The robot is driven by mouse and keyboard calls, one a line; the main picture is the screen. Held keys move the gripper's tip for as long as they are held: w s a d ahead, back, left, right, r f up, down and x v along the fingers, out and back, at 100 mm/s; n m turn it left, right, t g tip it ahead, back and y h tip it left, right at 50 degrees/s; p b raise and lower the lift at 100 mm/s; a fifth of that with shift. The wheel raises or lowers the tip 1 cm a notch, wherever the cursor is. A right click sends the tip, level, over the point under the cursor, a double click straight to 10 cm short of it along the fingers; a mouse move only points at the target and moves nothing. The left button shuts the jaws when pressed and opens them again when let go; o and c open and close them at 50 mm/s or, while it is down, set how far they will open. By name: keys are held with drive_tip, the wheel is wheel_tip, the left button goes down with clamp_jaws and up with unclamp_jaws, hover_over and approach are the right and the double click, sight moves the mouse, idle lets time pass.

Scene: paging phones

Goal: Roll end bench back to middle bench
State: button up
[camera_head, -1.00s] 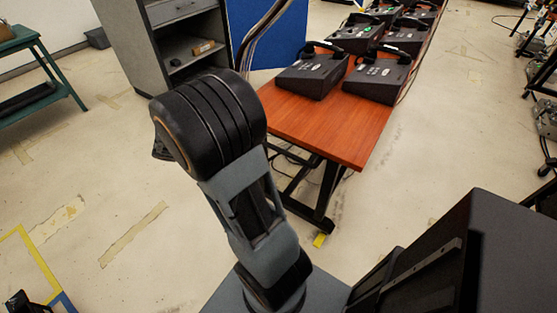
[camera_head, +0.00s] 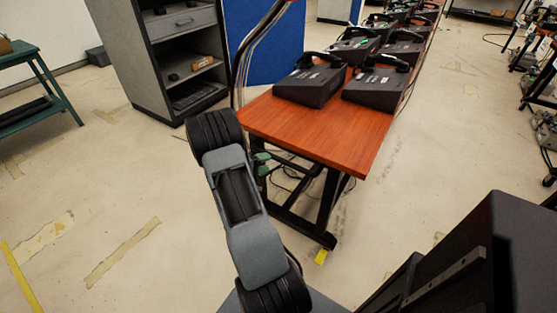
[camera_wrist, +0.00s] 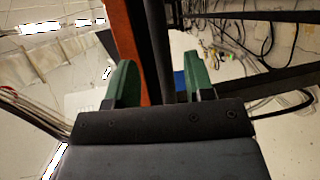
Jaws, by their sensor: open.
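The end bench (camera_head: 320,130) has a red-brown top and a dark frame, and its bare near end faces me. Black desk phones (camera_head: 310,80) stand further along it. The row of phones continues behind, and I cannot make out where the middle bench begins. My gripper (camera_head: 262,165) shows only as a bit of green at the bench's left side, below the top, mostly hidden by my arm. In the wrist view my gripper (camera_wrist: 158,82) has its green fingers apart. The red-brown bench edge (camera_wrist: 128,30) and a dark frame bar (camera_wrist: 157,50) show between them; contact is unclear.
A grey cabinet (camera_head: 165,50) and a blue panel (camera_head: 265,35) stand left of the bench. A green table (camera_head: 35,85) is at far left, and dark racks line the right edge. Cables hang under the bench.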

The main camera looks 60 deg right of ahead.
sight(278, 159)
drive_tip(key=x, duration=0.6)
drive_tip(key=shift+s+d+f, duration=0.1)
drive_tip(key=shift+d, duration=0.1)
drive_tip(key=shift+c, duration=0.3)
clamp_jaws()
